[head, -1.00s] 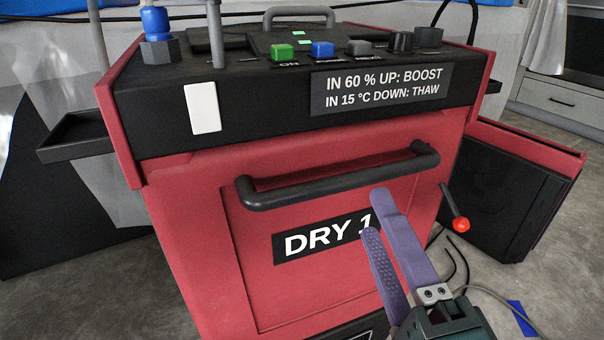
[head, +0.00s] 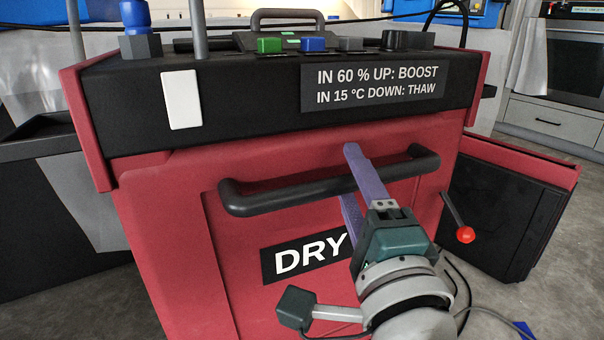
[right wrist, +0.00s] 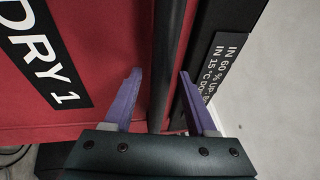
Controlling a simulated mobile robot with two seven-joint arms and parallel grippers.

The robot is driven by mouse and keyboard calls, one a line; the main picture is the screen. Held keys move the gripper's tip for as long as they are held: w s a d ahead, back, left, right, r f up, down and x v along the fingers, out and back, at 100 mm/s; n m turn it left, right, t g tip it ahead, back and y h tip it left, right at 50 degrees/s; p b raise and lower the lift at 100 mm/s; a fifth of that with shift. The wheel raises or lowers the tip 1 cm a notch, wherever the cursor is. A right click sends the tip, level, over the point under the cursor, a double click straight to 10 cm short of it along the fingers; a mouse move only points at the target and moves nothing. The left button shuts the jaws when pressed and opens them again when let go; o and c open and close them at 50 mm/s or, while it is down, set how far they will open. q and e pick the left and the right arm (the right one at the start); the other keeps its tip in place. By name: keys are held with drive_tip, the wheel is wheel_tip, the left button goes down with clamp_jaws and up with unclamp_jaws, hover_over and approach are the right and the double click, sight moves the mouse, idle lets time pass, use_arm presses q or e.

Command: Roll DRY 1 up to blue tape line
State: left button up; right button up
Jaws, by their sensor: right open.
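The red and black dryer DRY 1 (head: 180,200) stands straight ahead in the head view. Its black bar handle (head: 290,194) runs across the front above the DRY 1 label. My right gripper (head: 350,172) is open at the right part of the handle, one purple finger above the bar and one below. In the right wrist view the handle (right wrist: 166,70) runs between the two spread fingers (right wrist: 160,98), with gaps showing on both sides. The blue tape (head: 524,329) shows as a small piece on the floor at the lower right. My left gripper is not in view.
A lever with a red ball knob (head: 465,234) sticks out at the dryer's right side. A black and red box-like unit (head: 505,205) stands to the right. Cables (head: 480,312) lie on the grey floor near the tape. A dark tray (head: 40,138) is at the left.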

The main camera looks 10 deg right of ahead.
clamp_jaws()
idle(0.4)
idle(1.0)
